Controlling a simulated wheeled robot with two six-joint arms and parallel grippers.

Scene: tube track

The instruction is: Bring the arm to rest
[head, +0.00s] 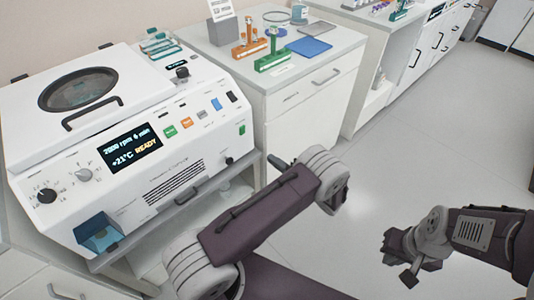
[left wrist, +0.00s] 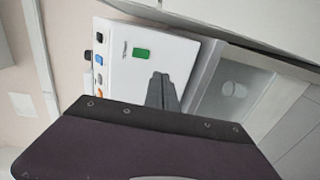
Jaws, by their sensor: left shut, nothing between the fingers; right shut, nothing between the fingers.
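My left arm reaches up from the bottom of the head view, with its purple link and grey joints in front of the centrifuge bench. The tip of my left gripper (head: 279,164) shows just past the arm, to the right of the centrifuge; most of the gripper is hidden behind the link. In the left wrist view, the left gripper's fingers (left wrist: 162,92) are together and empty, in front of the white machine's panel. My right gripper (head: 398,266) is at the lower right of the head view, shut and empty, over open floor.
The white centrifuge (head: 150,165), lid down, reads "READY" on its display. Behind it, a counter (head: 318,72) holds an orange rack (head: 250,48), a green rack (head: 272,62) and a blue pad (head: 309,47). The grey floor (head: 440,130) at right is clear.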

